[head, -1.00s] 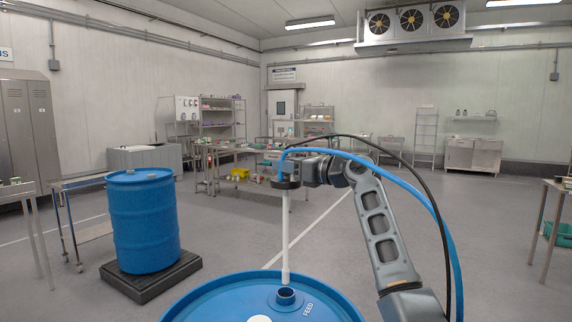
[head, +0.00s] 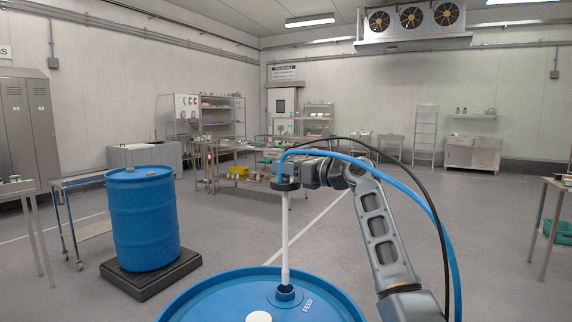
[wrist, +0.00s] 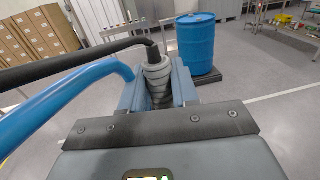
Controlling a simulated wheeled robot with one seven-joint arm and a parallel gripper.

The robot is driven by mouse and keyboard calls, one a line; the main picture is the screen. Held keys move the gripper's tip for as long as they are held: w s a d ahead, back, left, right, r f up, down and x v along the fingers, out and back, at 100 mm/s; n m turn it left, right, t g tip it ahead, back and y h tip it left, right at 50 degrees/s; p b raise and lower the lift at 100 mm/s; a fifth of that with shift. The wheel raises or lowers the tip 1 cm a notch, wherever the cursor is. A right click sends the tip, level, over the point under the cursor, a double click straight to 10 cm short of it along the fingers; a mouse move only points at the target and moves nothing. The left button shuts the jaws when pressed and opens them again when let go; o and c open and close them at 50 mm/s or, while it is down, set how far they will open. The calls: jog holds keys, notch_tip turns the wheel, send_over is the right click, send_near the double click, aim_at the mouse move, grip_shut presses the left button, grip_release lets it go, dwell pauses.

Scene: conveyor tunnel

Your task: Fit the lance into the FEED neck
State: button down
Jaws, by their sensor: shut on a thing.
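The lance (head: 285,235) is a white upright tube with a dark collar at its top and a blue hose and black cable leading off it. My gripper (head: 290,176) is shut on the lance near its top; in the wrist view the jaws (wrist: 158,90) close around a grey ribbed fitting. The FEED neck (head: 285,293) is a short blue ring on the lid of the near blue drum (head: 215,300), with FEED printed beside it. The lance's lower tip is at the neck's opening, seemingly just inside its rim; the exact depth is hidden.
A white cap (head: 258,317) sits on the near drum's lid. A second blue drum (head: 144,222) stands on a dark pallet (head: 150,278) at left. The blue hose (head: 420,200) arcs over my arm to the right. Open floor lies around the drums.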

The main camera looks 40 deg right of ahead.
aim_at(287, 224)
jog(key=shift+f, duration=0.1)
dwell(0.3)
jog(key=shift+f+b, duration=2.2)
jog(key=shift+f, duration=5.75)
